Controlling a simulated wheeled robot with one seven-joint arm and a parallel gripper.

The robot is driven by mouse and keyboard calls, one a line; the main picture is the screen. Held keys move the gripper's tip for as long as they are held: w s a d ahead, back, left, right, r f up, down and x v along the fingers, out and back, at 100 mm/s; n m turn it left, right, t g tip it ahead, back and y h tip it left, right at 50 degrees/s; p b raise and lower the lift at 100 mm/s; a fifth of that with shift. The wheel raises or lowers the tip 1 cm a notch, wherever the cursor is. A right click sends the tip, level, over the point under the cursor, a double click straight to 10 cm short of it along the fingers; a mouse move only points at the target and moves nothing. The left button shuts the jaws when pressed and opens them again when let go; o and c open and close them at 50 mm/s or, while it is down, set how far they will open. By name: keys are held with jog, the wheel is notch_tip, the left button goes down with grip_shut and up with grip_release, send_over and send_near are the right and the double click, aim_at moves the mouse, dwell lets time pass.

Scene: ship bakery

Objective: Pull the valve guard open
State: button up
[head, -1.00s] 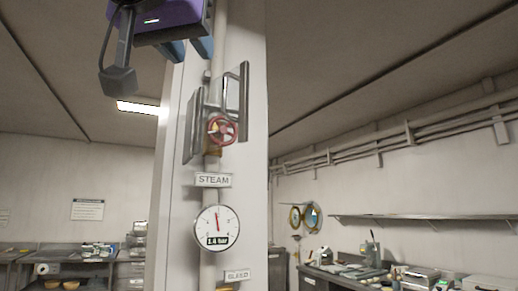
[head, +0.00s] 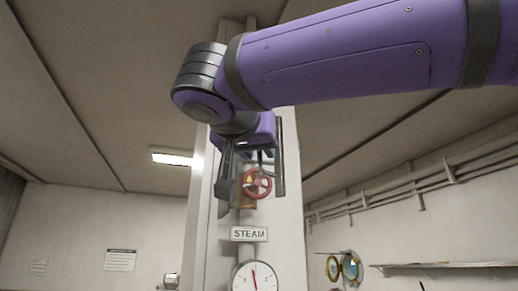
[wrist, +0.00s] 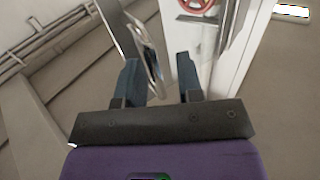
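The valve guard (head: 280,158) is a grey metal panel on the pale column, beside the red valve wheel (head: 257,183). In the wrist view the guard panel (wrist: 122,32) stands edge-on at upper left, with its bar handle (wrist: 153,60) on its right. The red wheel (wrist: 197,4) shows at the top edge. My gripper (wrist: 158,62) has its two blue fingers spread apart. The handle lies between them in the picture, close to the left finger; I cannot tell whether they touch. In the head view my wrist hides much of the guard and the fingers.
The STEAM sign (head: 249,233) and a round gauge (head: 255,277) are on the column below the valve. A wall shelf (head: 450,265) and pipes are at right. Open air surrounds the column on both sides.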

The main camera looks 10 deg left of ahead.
jog(key=shift+w, duration=0.1)
jog(key=shift+c, duration=0.5)
grip_shut()
jog(key=s+a+m+g+h, duration=0.1)
jog(key=s+a+m+h, duration=0.2)
jog(key=a, duration=0.4)
jog(key=shift+a+h, duration=0.35)
jog(key=shift+h, duration=0.55)
